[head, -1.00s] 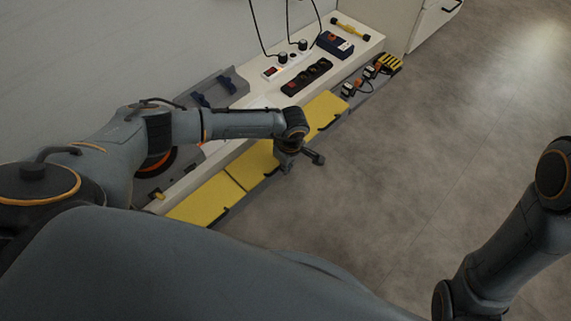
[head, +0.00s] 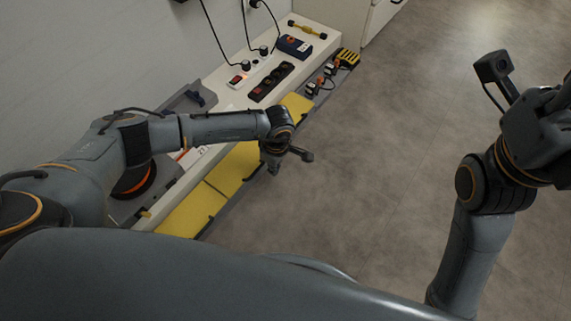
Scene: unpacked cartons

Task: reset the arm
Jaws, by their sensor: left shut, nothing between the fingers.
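My left arm (head: 225,127) reaches in from the left over the bench. My left gripper (head: 272,168) hangs small and dark below its wrist, pointing down near the bench's front edge. It is shut with nothing in it. My right arm (head: 470,245) stands folded upward at the right, over open floor. A dark camera-like part (head: 493,66) sticks out at its top. The fingers of the right gripper do not show.
A white bench (head: 232,101) holds a black power strip (head: 271,82), a blue device (head: 294,46) and a yellow-and-black tool (head: 307,28). Yellow panels (head: 235,170) run along its front. Grey floor (head: 400,130) is clear at the right.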

